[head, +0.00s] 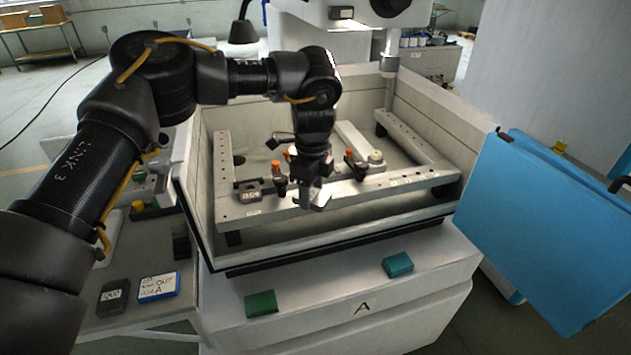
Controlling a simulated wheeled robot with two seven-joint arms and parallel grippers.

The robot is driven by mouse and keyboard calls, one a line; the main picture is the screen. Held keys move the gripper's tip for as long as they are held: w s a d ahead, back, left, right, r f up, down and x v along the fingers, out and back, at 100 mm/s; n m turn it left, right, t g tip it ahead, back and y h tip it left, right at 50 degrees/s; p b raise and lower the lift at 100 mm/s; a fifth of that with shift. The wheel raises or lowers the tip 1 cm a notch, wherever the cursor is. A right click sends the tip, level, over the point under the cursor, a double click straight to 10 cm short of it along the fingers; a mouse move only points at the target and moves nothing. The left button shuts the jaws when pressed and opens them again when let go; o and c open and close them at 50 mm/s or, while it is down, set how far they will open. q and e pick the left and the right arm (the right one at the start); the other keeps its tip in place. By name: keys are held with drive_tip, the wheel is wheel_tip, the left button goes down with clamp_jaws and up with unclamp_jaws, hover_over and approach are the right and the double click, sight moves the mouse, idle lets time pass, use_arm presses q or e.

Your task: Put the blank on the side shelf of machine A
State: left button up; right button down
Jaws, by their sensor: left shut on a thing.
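My left gripper (317,190) reaches in from the left and points down over the front rail of machine A's work frame (390,183). It is shut on a small grey metal piece, the blank (319,203), which the fingers partly hide. I cannot tell whether the blank touches the rail. Machine A carries the letter A (362,308) on its front. The side shelf (135,321) is the grey surface at the machine's left, partly behind my arm. My right gripper is not in view.
A dark labelled block (114,297) and a blue block marked OUT A (158,287) lie on the side shelf. Orange-topped clamps (279,172) (355,160) flank my gripper. Tank walls (435,105) surround the frame. A blue panel (550,220) stands right.

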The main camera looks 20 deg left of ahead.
use_arm(q)
drive_tip(key=s+a+f+n, duration=0.2)
drive_tip(key=s+a+n, duration=0.1)
drive_tip(key=s, duration=0.4)
drive_tip(key=s+a+f+n, duration=0.3)
drive_tip(key=s+n, duration=0.3)
drive_tip(key=s, duration=0.1)
drive_tip(key=shift+s, duration=0.35)
